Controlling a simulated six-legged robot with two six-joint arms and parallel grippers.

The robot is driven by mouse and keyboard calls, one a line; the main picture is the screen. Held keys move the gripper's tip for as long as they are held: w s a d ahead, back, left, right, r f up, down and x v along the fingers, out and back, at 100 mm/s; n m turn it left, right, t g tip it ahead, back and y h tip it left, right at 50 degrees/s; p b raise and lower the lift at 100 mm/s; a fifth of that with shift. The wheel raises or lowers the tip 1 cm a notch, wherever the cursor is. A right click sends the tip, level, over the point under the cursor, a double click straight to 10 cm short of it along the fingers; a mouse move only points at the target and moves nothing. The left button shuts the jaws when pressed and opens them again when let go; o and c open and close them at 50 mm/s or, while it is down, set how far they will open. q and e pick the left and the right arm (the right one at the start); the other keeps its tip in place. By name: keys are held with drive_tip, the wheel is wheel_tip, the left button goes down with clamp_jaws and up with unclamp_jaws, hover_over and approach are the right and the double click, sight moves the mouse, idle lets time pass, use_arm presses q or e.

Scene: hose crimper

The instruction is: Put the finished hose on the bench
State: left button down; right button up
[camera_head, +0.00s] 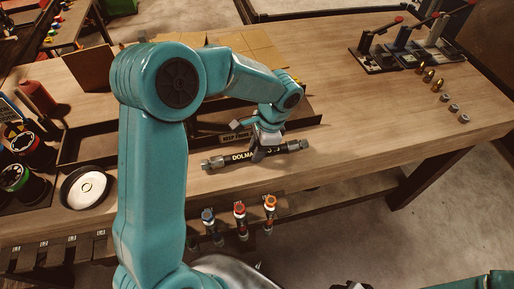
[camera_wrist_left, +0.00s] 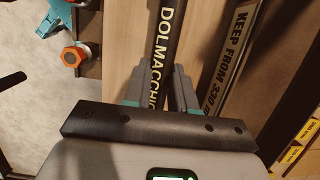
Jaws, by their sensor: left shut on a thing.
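The finished hose (camera_head: 225,159) is a short black hose with white lettering and metal fittings at both ends. It lies level along the front part of the wooden bench (camera_head: 350,125), on it or just above it; I cannot tell which. My left gripper (camera_head: 257,153) comes down from above and is shut on the hose near its middle. In the left wrist view the hose (camera_wrist_left: 167,40) runs up between the two grey fingers (camera_wrist_left: 160,92). My right gripper is not in view.
Tools with coloured caps (camera_head: 240,220) hang below the front edge. Lever tools (camera_head: 405,50) and small fittings (camera_head: 428,75) stand at right. The bench's right middle is clear.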

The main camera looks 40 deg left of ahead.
use_arm(q)
drive_tip(key=shift+w+a+f, duration=0.1)
drive_tip(key=shift+w+f, duration=0.1)
drive_tip(key=shift+f, duration=0.05)
drive_tip(key=shift+s, duration=0.1)
drive_tip(key=shift+f, duration=0.15)
drive_tip(key=c, duration=1)
unclamp_jaws()
drive_tip(key=shift+o, duration=0.4)
